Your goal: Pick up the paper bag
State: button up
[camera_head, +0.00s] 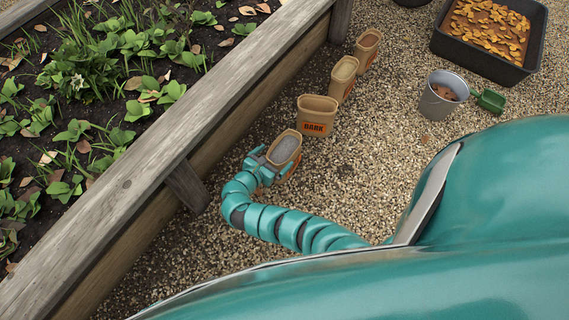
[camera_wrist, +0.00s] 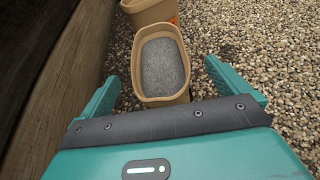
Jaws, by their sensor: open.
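Several tan paper bags stand in a row on the gravel beside the raised bed. The nearest paper bag (camera_head: 296,161) is open at the top and filled with grey grit; in the wrist view its front wall (camera_wrist: 166,101) shows. My gripper (camera_head: 266,167) is at this bag. In the wrist view my gripper (camera_wrist: 161,70) is open, with one teal finger left of the bag and one right, and visible gaps between. The bag's base is hidden. Behind it stands a bag marked "BARK" (camera_head: 316,116), then two more tan bags (camera_head: 342,76) (camera_head: 367,48).
The raised bed's wooden wall (camera_head: 130,190) runs close along the left, with a post (camera_head: 187,186) near my arm. A grey bucket (camera_head: 438,105), a green scoop (camera_head: 491,101) and a black tub of orange leaves (camera_head: 470,58) stand right. Gravel between is clear.

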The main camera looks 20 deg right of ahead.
jog(key=b+x, duration=0.3)
jog(key=x, duration=0.1)
jog(key=shift+w+d+f, duration=0.1)
jog(key=shift+w, duration=0.05)
jog(key=shift+w+d+f, duration=0.1)
jog(key=shift+w+d, duration=0.2)
jog(key=shift+d, duration=0.05)
jog(key=shift+c, duration=0.4)
jog(key=c, duration=1)
